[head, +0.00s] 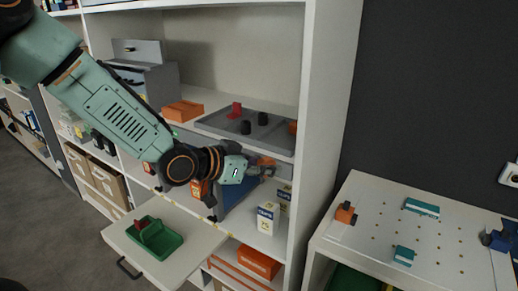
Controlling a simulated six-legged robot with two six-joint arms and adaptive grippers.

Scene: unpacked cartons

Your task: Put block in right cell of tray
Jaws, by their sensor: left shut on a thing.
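My left gripper (262,171) is shut at the front of the shelf unit, just below the grey tray. A small orange block (266,160) shows at its fingertips, partly hidden by the fingers. A grey tray (215,122) lies on the shelf above and behind the gripper. It bears a red piece (235,110), two dark knobs (262,118) and an orange piece at its right end. A green tray (168,243) with a red piece (143,223) in it stands on a pulled-out board lower left. My right gripper is not in view.
White-and-blue cartons (267,218) stand close below the gripper, beside a blue bin (238,197). An orange box (182,110) lies left of the grey tray. The shelf's upright side (325,110) is to the right. A perforated white table (375,228) holds small parts.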

